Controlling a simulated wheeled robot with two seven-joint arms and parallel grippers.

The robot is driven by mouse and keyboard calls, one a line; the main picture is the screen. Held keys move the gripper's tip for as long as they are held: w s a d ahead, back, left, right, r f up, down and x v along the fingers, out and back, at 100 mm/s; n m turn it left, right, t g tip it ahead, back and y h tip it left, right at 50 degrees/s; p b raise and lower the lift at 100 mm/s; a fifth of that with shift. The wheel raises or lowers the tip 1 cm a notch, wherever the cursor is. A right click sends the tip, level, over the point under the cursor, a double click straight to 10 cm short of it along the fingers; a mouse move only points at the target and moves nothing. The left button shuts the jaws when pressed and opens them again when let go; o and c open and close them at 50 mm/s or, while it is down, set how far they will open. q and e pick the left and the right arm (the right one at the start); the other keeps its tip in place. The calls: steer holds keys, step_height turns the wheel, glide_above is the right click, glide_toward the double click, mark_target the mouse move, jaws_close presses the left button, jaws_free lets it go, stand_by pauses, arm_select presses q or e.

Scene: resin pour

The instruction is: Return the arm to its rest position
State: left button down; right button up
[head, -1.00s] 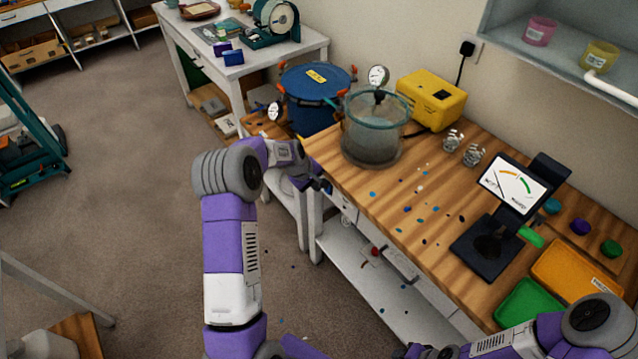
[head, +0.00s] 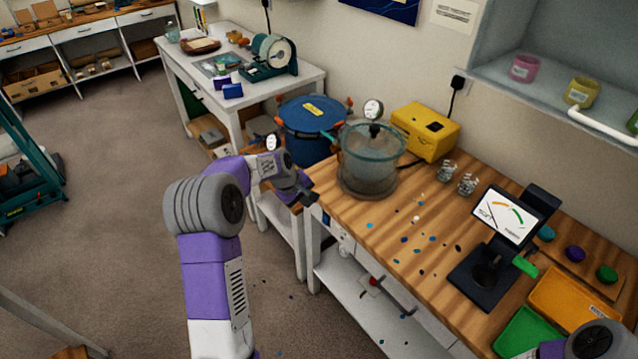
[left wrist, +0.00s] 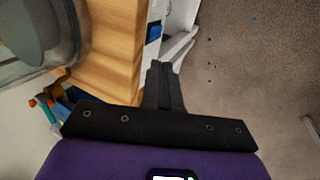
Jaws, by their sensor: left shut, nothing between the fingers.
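My left gripper (head: 309,197) is at the left end of the wooden bench, beside its edge and apart from the glass chamber. In the left wrist view its black fingers (left wrist: 163,72) are together with nothing between them, pointing past the bench edge toward the floor. My left arm reaches up from the bottom of the head view, bent at the grey elbow. A part of my right arm shows at the lower right corner of the head view; the right gripper is out of the picture.
A blue pot (head: 311,128) stands behind. Colored spots dot the bench top. Carpet at left is open.

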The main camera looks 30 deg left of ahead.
arm_select(q)
steer(key=s+d+f+m+g+h, duration=0.1)
steer(key=s+d+f+m, duration=0.1)
steer(key=s+d+f, duration=0.35)
steer(key=s+d+f+m+g, duration=0.1)
steer(key=s+d+f+m, duration=0.1)
steer(key=d+f, duration=0.65)
steer(key=s+d+f+m+g, duration=0.1)
steer(key=s+d+f+m, duration=0.2)
steer(key=s+d, duration=0.3)
steer(key=s+d+f+m+h, duration=0.1)
steer(key=s+d+f+m, duration=0.2)
steer(key=s, duration=1.1)
steer(key=d+f, duration=0.3)
steer(key=shift+s+d+m+g, duration=0.15)
steer(key=shift+s+m+g, duration=0.05)
steer(key=shift+m+g, duration=0.2)
